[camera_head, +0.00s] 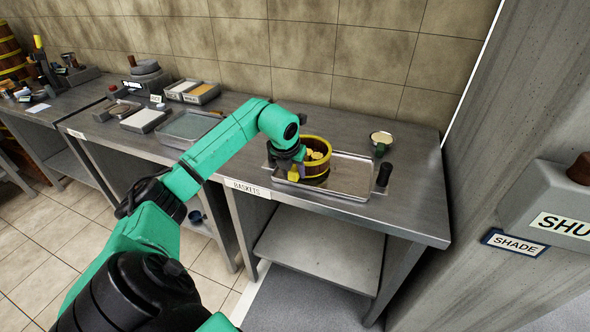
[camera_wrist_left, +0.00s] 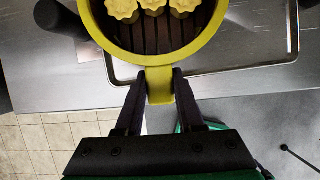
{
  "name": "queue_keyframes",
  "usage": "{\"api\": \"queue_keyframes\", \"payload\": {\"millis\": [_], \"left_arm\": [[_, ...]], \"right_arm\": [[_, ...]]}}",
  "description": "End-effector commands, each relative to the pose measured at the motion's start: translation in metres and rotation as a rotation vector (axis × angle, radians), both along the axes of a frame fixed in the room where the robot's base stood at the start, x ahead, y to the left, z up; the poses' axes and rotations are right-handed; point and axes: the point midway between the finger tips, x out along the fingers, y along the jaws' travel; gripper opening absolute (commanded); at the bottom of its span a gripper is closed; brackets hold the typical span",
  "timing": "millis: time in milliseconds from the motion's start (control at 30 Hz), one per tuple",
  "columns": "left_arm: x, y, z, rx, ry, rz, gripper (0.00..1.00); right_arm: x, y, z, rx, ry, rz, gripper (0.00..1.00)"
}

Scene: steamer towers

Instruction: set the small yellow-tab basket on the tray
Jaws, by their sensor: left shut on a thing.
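The small basket (camera_head: 318,168) has brown slatted sides, a yellow rim and a yellow tab, and holds several pale yellow dumplings (camera_wrist_left: 152,8). In the left wrist view its yellow tab (camera_wrist_left: 159,86) lies between the fingers of my left gripper (camera_wrist_left: 159,76), which is shut on it. The basket is upright over the left part of the metal tray (camera_head: 352,178). I cannot tell whether its base touches the tray. The tray's rim (camera_wrist_left: 230,70) also shows in the left wrist view. My right gripper is not in view.
A label reading BASKETS (camera_head: 247,188) is on the counter's front edge. Shallow trays and a scale stand further left. A concrete pillar rises at right.

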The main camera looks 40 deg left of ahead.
Motion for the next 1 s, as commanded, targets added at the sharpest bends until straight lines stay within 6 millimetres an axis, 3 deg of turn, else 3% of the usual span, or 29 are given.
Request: {"api": "queue_keyframes", "payload": {"millis": [767, 800, 833, 867, 1000], "left_arm": [[0.0, 0.0, -0.01, 0.001, -0.002, 0.0, 0.0], [0.0, 0.0, -0.009, 0.001, -0.002, 0.0, 0.52], [0.0, 0.0, -0.009, 0.001, -0.002, 0.0, 0.64], [0.0, 0.0, -0.009, 0.001, -0.002, 0.0, 0.72], [0.0, 0.0, -0.009, 0.0, -0.001, 0.0, 0.72]], "right_arm": [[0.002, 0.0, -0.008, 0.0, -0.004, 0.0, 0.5], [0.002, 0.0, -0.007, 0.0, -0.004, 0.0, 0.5], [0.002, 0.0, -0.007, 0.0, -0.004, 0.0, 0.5], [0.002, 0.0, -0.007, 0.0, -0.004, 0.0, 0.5], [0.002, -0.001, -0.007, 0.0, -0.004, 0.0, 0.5]]}}
